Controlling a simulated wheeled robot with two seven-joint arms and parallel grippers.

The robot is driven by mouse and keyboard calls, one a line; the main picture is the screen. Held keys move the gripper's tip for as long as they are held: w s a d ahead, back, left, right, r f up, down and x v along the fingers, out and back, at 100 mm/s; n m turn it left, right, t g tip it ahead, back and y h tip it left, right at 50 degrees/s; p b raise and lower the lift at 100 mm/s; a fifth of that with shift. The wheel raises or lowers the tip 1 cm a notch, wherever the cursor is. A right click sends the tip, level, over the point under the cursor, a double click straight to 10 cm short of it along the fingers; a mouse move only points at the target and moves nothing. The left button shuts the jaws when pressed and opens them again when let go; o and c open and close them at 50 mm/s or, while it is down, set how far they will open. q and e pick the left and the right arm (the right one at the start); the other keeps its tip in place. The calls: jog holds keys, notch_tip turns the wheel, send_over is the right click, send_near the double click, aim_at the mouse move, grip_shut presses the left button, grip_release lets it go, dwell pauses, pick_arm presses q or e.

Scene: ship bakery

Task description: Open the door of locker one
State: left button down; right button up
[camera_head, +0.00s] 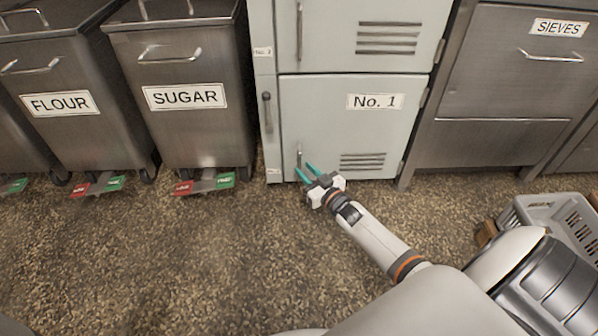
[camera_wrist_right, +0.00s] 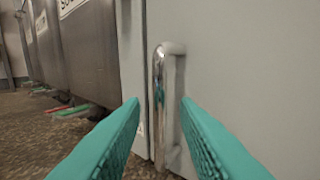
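The door of locker one (camera_head: 325,121) is pale grey, marked "No. 1", with vent slots at its lower right. It looks shut. Its upright metal handle (camera_head: 299,156) is low on the left side of the door. My right gripper (camera_head: 306,173) is open in front of the door, with its teal fingers pointing at the handle. In the right wrist view the handle (camera_wrist_right: 158,95) stands between and beyond the two open fingertips (camera_wrist_right: 160,102), and nothing is gripped. My left gripper is in neither view.
Bins marked FLOUR (camera_head: 60,104) and SUGAR (camera_head: 184,96) stand to the left of the locker. A steel cabinet marked SIEVES (camera_head: 520,70) stands to the right. A grey crate (camera_head: 553,217) is on the floor at right. The floor before the locker is otherwise clear.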

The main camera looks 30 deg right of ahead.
aim_at(300, 165)
jog(key=shift+w+b, duration=0.65)
jog(key=shift+w, duration=1.15)
grip_shut()
